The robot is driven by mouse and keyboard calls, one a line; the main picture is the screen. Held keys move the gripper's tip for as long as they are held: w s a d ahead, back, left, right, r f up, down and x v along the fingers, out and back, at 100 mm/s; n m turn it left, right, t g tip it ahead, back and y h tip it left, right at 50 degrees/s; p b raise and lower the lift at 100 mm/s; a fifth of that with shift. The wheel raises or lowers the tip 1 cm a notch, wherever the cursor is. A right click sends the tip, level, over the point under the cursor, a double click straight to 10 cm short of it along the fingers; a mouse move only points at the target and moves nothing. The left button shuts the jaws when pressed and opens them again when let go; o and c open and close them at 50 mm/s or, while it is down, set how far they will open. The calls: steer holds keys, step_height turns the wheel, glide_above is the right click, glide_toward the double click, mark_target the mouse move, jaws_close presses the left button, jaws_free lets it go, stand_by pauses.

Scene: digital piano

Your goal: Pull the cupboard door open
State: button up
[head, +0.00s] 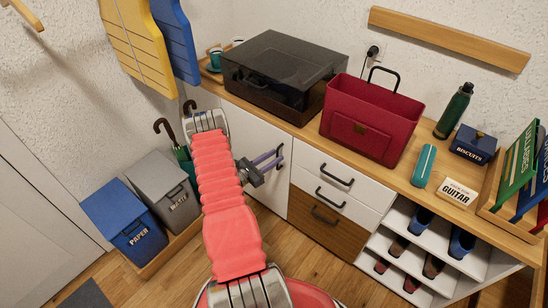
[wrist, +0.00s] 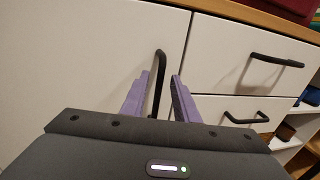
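The white cupboard door (head: 246,134) is in the low cabinet, left of the drawers, and looks shut. It also fills the left of the wrist view (wrist: 60,60). Its black upright bar handle (wrist: 158,85) is near the door's right edge; in the head view the handle (head: 280,152) shows just beyond the fingertips. My gripper (head: 275,158) has purple fingers and reaches the door from the left. In the wrist view my gripper (wrist: 164,80) is open, one finger on each side of the handle, with gaps visible. Whether the fingertips reach past the bar is unclear.
White drawers (head: 335,180) with black handles and a brown drawer (head: 325,222) adjoin on the right. A dark box (head: 285,70) and a red bag (head: 370,120) stand on top. Paper (head: 125,220) and waste (head: 165,190) bins stand at left. Floor before the cabinet is clear.

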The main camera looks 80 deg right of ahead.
steer(key=shift+s+d, duration=0.1)
steer(key=shift+d, duration=0.1)
steer(key=shift+c, duration=0.7)
jaws_close()
